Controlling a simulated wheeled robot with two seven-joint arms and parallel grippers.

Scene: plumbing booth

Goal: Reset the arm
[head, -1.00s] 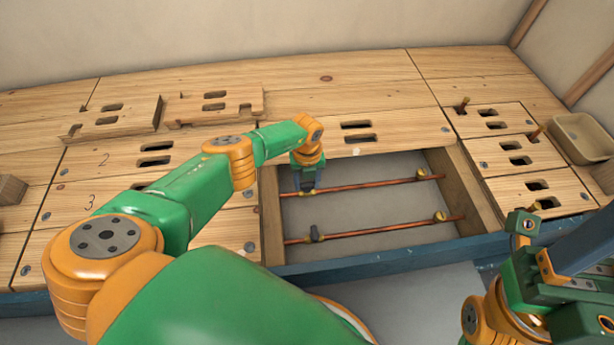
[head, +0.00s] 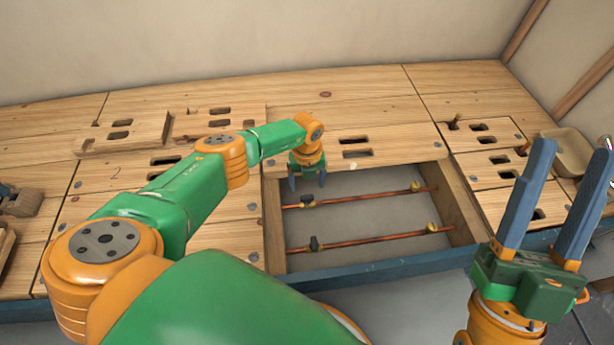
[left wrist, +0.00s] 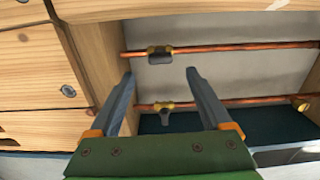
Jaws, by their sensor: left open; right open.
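My left gripper (head: 306,180) is open and empty above the back left part of the open floor bay (head: 365,215). In the left wrist view its two fingers (left wrist: 160,72) stand apart, pointing at the bay. A valve (left wrist: 160,54) on the back copper pipe (left wrist: 240,46) lies just beyond the fingertips, with no finger around it. My right gripper (head: 560,205) is open and empty at the right, its fingers pointing up.
The front copper pipe (head: 380,238) carries a dark-handled valve (head: 314,243). Slotted boards (head: 195,125) lie at the back left. A beige bin (head: 565,152) stands at the right. A blue edge beam (head: 390,270) bounds the bay's front.

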